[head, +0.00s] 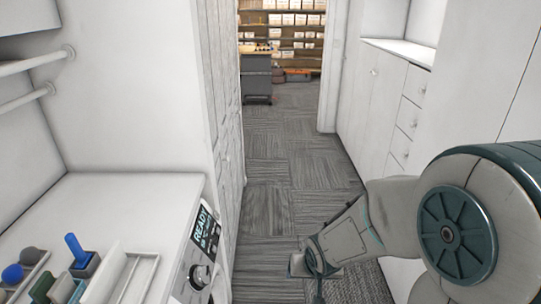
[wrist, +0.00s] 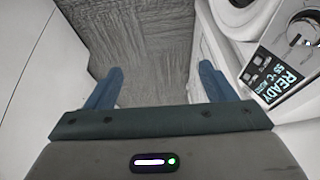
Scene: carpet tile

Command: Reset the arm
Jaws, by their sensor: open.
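My gripper shows in the wrist view (wrist: 160,88), with two blue fingers spread wide apart. It is open and nothing is between the fingers; grey carpet shows beyond them. In the head view my arm reaches in from the right and bends down over the aisle. The gripper's fingers are not clear there.
A white machine (head: 190,245) with a READY display stands at left; its panel (wrist: 275,72) shows close right of my gripper. Its top holds a rack (head: 130,275) and small coloured items. White cabinets (head: 385,100) line the right. The carpet aisle (head: 285,165) is clear toward a doorway with shelves (head: 295,30) and a grey cart (head: 257,78).

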